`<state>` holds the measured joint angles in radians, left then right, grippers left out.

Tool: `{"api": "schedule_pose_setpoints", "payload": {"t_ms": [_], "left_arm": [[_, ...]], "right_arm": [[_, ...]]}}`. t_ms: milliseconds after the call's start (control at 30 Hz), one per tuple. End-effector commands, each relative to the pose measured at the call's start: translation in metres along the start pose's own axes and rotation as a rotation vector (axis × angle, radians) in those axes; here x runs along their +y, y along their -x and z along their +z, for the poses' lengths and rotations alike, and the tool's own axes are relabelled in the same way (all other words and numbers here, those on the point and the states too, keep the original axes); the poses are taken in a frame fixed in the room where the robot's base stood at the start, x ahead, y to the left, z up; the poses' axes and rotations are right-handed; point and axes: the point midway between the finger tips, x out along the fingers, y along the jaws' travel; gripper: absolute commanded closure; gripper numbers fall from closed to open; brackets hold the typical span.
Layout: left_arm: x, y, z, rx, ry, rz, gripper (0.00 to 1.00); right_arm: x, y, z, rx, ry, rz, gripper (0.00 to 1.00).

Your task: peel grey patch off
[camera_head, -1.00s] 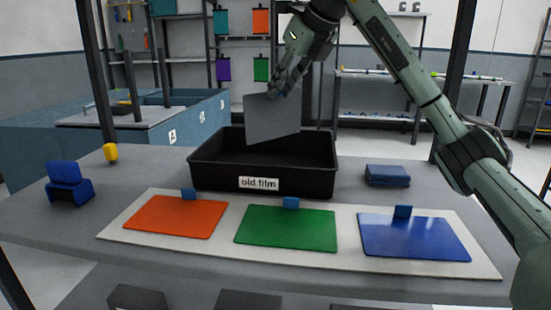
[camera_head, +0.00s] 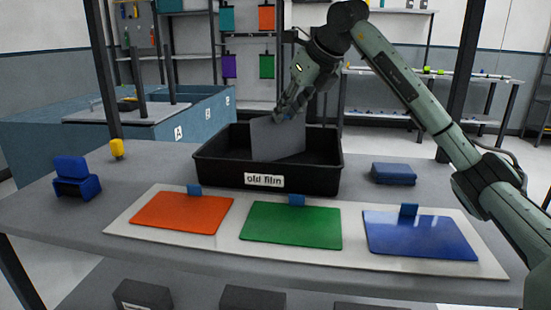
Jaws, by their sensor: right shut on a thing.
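The grey patch (camera_head: 277,140) hangs from my right gripper (camera_head: 286,112), which is shut on its top edge. The patch is upright, with its lower part inside the black tray labelled "old film" (camera_head: 215,174). I cannot tell whether it touches the tray floor. Orange (camera_head: 182,212), green (camera_head: 291,225) and blue (camera_head: 420,234) patches lie in a row on a pale board (camera_head: 350,258), each with a small blue tab at its back edge. My left gripper is not in view.
A blue holder (camera_head: 76,178) stands at the table's left and a yellow object (camera_head: 117,149) behind it. A folded blue cloth-like stack (camera_head: 394,173) lies right of the tray. Shelves and a blue bench (camera_head: 205,125) stand beyond the table.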

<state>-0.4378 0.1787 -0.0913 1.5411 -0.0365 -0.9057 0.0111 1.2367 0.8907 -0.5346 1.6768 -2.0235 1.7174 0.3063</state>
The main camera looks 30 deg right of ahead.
Motion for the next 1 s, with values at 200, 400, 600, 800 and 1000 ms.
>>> {"api": "schedule_pose_setpoints", "payload": {"t_ms": [200, 400, 600, 800, 1000], "left_arm": [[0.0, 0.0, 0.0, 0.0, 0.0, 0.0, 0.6], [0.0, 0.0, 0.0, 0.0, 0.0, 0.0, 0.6], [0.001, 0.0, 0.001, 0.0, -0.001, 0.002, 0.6], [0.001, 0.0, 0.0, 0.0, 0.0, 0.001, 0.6], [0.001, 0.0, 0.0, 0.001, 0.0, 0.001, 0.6]], "right_arm": [[0.0, 0.0, 0.0, 0.0, 0.0, 0.0, 0.52], [0.0, 0.0, 0.0, 0.0, 0.0, 0.0, 0.52], [-0.001, 0.009, 0.001, -0.002, 0.0, -0.002, 0.52], [-0.001, 0.042, 0.001, -0.004, 0.0, -0.002, 0.52], [0.0, 0.069, 0.0, -0.001, 0.0, -0.001, 0.52]]}}
